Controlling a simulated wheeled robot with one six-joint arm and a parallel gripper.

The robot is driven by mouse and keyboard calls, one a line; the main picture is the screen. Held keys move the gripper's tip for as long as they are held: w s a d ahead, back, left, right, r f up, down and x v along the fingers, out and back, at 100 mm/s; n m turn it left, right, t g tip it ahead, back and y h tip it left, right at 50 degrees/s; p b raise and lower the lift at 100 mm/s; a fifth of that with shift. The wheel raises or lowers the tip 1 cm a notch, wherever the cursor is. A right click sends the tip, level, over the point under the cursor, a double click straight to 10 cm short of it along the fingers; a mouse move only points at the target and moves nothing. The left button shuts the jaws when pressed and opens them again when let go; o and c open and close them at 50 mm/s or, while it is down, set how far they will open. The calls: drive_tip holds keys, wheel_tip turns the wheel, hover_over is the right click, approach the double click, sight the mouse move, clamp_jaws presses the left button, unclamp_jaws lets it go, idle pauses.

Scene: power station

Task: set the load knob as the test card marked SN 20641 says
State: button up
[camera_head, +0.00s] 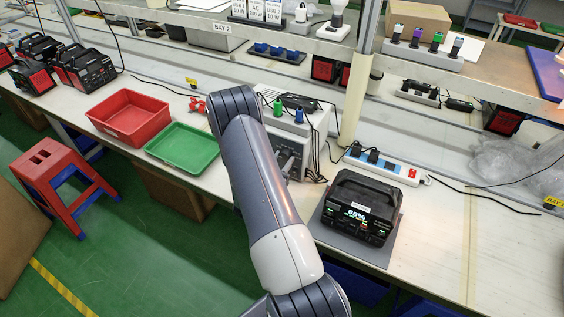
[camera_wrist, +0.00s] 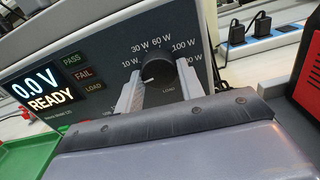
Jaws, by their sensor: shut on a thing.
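The load knob (camera_wrist: 158,68) is a black round dial on the grey tester panel (camera_wrist: 100,48) in the wrist view. Marks reading 10 W, 30 W, 60 W and 100 W run around it, and another mark is partly covered by a finger. Its white pointer line faces lower left, below the 10 W mark. My gripper (camera_wrist: 159,74) is shut on the knob, one finger on each side. The tester display (camera_wrist: 42,88) reads 0.0 V READY. In the head view my arm hides part of the tester (camera_head: 298,128). I cannot make out a card marked SN 20641.
A black power station (camera_head: 357,208) showing about 85% sits on a grey mat right of the tester. A green tray (camera_head: 183,148) and a red bin (camera_head: 128,116) stand to the left. A power strip (camera_head: 385,167) and cables lie behind. Small signs (camera_head: 257,12) stand on the shelf.

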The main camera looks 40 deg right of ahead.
drive_tip(key=m+b, duration=0.1)
drive_tip(key=b, duration=0.1)
drive_tip(key=m+b, duration=0.1)
drive_tip(key=b, duration=0.2)
drive_tip(key=shift+f+m, duration=0.3)
drive_tip(key=shift+f, duration=0.1)
drive_tip(key=m+b, duration=0.1)
drive_tip(key=b, duration=0.1)
drive_tip(key=shift+m+b, duration=0.3)
drive_tip(key=m+b, duration=0.2)
drive_tip(key=b, duration=0.2)
drive_tip(key=shift+r, duration=0.2)
drive_tip(key=shift+r+m+b, duration=0.15)
drive_tip(key=shift+m+b, duration=0.45)
drive_tip(key=shift+w, duration=0.1)
drive_tip(key=o, duration=1)
drive_tip(key=b+v, duration=0.1)
drive_tip(key=v, duration=0.9)
drive_tip(key=shift+a+b, duration=0.35)
drive_tip(key=shift+a, duration=0.05)
